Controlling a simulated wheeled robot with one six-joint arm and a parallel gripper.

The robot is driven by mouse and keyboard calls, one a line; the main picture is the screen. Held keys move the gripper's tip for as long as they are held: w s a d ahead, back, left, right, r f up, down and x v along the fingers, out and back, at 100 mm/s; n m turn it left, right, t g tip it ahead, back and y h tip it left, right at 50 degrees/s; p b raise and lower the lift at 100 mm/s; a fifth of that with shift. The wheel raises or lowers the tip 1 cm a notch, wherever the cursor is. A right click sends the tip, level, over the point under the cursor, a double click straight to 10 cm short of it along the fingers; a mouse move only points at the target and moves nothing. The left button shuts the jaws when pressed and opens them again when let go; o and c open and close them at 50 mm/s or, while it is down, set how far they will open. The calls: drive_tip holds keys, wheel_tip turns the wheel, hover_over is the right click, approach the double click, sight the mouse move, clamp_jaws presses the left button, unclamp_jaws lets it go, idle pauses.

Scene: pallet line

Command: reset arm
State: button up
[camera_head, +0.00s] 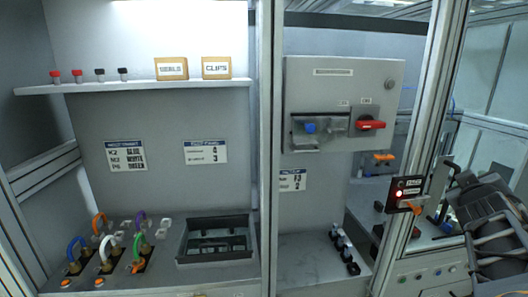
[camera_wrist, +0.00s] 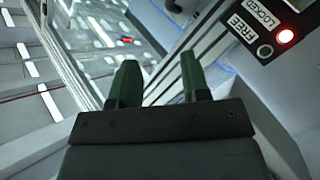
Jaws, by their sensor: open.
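My gripper (camera_wrist: 160,80) shows in the wrist view with its two green fingers apart and nothing between them. Part of my dark grey arm (camera_head: 490,215) shows at the right edge of the head view. It is beside a small black status box (camera_head: 405,188) on the metal post, with a lit red lamp. The same box (camera_wrist: 262,30) shows at the upper right of the wrist view, with the words LOCKED and FREE; its red lamp is lit beside LOCKED. The fingers are apart from the box in the wrist view.
A metal post (camera_head: 419,120) stands close to my arm. A grey panel (camera_head: 340,85) with a red rotary handle (camera_head: 371,125) is left of it. Colored cable loops (camera_head: 100,222), a dark tray (camera_head: 215,240) and a shelf (camera_head: 130,87) with labelled boxes are farther left.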

drive_tip(key=s+a+f+m+g+y, duration=0.2)
drive_tip(key=a+f+g+y, duration=0.1)
drive_tip(key=a+f, duration=0.4)
drive_tip(key=s+a+f+m+g+y, duration=0.2)
drive_tip(key=a+f+g, duration=0.2)
drive_tip(key=f, duration=0.6)
drive_tip(key=s+a+f+n+g+y, duration=0.1)
drive_tip(key=s+a+f+y, duration=0.1)
drive_tip(key=a, duration=0.7)
drive_tip(key=s+a+f+n+g+y, duration=0.1)
drive_tip(key=s+a+f+n+y, duration=0.1)
drive_tip(key=a, duration=0.8)
wheel_tip(320, 180, down, 3)
drive_tip(key=shift+s+f+y, duration=0.15)
drive_tip(key=shift+s+y, duration=0.65)
drive_tip(key=shift+s, duration=0.25)
